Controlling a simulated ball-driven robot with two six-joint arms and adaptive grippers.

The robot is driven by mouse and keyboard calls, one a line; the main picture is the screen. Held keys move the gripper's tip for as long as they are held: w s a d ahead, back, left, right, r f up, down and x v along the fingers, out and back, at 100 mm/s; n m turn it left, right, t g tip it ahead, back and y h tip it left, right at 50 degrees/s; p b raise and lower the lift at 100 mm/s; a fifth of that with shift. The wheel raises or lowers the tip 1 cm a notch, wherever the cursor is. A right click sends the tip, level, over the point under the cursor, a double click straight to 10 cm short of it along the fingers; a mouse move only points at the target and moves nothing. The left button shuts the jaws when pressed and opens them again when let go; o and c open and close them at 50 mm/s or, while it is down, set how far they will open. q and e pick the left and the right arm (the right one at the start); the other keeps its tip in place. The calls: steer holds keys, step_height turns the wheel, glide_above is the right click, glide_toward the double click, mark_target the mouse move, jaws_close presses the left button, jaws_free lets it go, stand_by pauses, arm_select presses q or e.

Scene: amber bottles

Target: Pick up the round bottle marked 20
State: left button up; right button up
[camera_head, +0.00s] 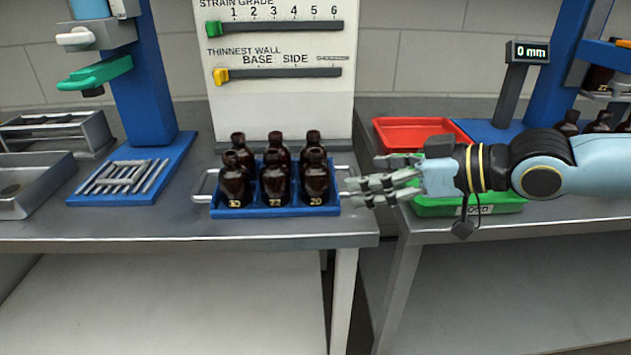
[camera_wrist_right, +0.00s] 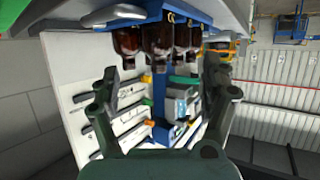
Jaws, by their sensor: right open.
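The dark amber bottle marked 20 (camera_head: 315,180) stands upright at the front right of a blue tray (camera_head: 270,211). The bottle marked 30 (camera_head: 235,182) is at the front left, and another marked bottle (camera_head: 274,182) is between them. My right gripper (camera_head: 367,175) is open and empty, just right of the tray, fingers pointing left toward the bottle marked 20, apart from it. In the right wrist view, the open fingers (camera_wrist_right: 160,72) show below several upside-down bottles (camera_wrist_right: 158,42); their numbers cannot be read there. My left gripper is not in view.
More bottles (camera_head: 313,142) stand in the back row. A red tray (camera_head: 418,126) and a green tray (camera_head: 430,209) lie on the right bench around my right gripper. A white gauge panel (camera_head: 284,100) stands behind. A gap separates the two benches.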

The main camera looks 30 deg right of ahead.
mark_target(329, 179)
steer(key=b+x, duration=0.4)
steer(key=shift+w+f+b, duration=0.25)
steer(key=shift+f+b, duration=0.05)
steer(key=shift+w+a+f+b, duration=0.15)
steer(key=shift+w+a+b, duration=0.2)
steer(key=shift+w+b, duration=0.25)
steer(key=b+x, duration=0.1)
steer(key=x, duration=0.2)
steer(key=shift+w+d+f+b, duration=0.1)
steer(key=shift+w+f+b, duration=0.05)
steer(key=shift+w+b, duration=0.15)
steer(key=shift+w+a+f, duration=0.1)
steer(key=shift+w+a, duration=0.15)
steer(key=shift+w, duration=0.1)
steer(key=c, duration=1.3)
